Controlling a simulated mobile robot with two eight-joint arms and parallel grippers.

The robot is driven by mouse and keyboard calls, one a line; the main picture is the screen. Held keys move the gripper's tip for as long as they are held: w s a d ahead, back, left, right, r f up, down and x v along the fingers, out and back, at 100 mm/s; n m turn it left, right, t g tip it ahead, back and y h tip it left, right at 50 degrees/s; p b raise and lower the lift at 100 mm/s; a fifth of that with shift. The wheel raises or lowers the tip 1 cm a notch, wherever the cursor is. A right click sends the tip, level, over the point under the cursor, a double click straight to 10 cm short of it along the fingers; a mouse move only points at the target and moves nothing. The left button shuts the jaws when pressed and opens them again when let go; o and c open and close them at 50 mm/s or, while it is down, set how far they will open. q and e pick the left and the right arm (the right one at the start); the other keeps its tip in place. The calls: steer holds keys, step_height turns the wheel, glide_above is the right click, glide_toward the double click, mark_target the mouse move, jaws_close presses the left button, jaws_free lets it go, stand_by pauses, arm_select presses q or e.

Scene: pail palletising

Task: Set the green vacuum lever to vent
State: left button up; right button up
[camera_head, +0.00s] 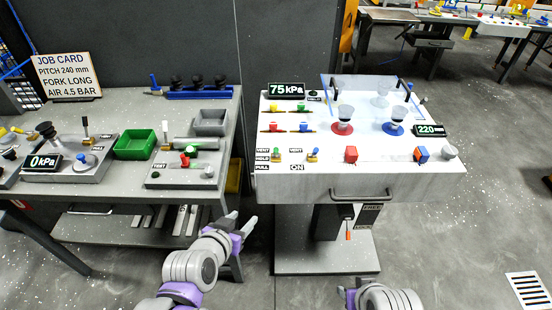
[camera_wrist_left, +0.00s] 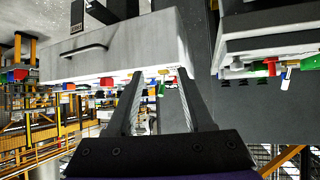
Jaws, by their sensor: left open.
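The white cart top (camera_head: 400,178) carries two small levers at its front left, beside labels reading VENT, HELD and PULL. The left lever (camera_head: 276,155) looks yellow and green, the other lever (camera_head: 313,154) blue; both are too small to read their settings surely. A display (camera_head: 287,90) behind them reads 75 kPa. My left gripper (camera_head: 243,221) is open and empty, in front of and below the cart's left front corner, apart from the levers. In the left wrist view its fingers (camera_wrist_left: 160,85) stand apart, with the cart (camera_wrist_left: 120,45) upside down. My right arm shows at the bottom; its fingers are unclear.
The cart also bears red and blue cups, coloured blocks and a clear panel (camera_head: 365,90). A drawer handle (camera_head: 361,210) sticks out in front. A grey bench (camera_head: 110,215) with a green bin (camera_head: 135,146) stands at the left.

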mark_target(275, 153)
arm_select(q)
steer(key=w+d+t+b, duration=0.1)
steer(key=w+d+t, duration=0.1)
steer(key=w, duration=0.6)
steer(key=w+d+t+b, duration=0.2)
steer(key=w+d, duration=0.1)
steer(key=w, duration=0.4)
steer(key=w+d+t+b, duration=0.2)
steer(key=w+d+t, duration=0.1)
steer(key=w, duration=0.5)
steer(key=shift+w+d+r, duration=0.25)
steer(key=shift+w+r, duration=0.1)
steer(key=shift+r, duration=0.05)
arm_select(e)
step_height(275, 153, down, 7)
arm_select(q)
steer(key=shift+c, duration=0.4)
jaws_close()
